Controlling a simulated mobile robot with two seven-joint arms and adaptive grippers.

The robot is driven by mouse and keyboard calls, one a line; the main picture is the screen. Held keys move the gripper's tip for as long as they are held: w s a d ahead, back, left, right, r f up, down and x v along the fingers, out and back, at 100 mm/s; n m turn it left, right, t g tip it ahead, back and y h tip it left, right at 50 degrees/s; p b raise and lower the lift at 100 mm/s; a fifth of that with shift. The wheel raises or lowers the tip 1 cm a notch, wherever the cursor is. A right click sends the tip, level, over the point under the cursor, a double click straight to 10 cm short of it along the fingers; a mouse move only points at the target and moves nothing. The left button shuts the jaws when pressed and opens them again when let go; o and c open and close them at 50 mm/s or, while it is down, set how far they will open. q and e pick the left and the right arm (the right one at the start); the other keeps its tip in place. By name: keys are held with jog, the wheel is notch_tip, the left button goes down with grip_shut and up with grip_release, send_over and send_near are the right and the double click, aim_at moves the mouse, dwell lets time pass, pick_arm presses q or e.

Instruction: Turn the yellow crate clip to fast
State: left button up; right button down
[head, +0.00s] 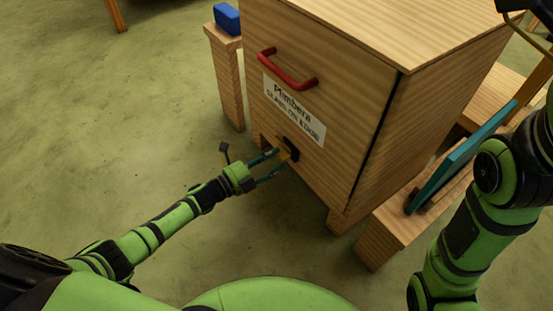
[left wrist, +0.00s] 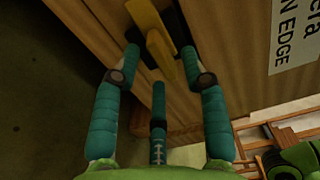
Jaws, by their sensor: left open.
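The yellow crate clip (head: 284,150) sits low on the front of a wooden crate (head: 345,150), on a dark plate (head: 292,148). In the left wrist view the clip (left wrist: 158,42) is a yellow bar with a second yellow piece across it. My left gripper (head: 274,164) is open, its teal fingers reaching to the clip. In the left wrist view the gripper's fingertips (left wrist: 161,62) stand on either side of the clip, with a gap; I cannot tell whether any finger touches it. My right arm is at the right edge; its gripper is not seen.
A red handle (head: 287,72) and a white label (head: 294,108) are above the clip. A blue block (head: 227,18) lies on a wooden stand behind left. A teal panel (head: 462,152) leans by the crate's right side. The floor at left is clear.

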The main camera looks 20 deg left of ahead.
pick_arm(q)
jog(key=shift+x, duration=0.9)
grip_shut()
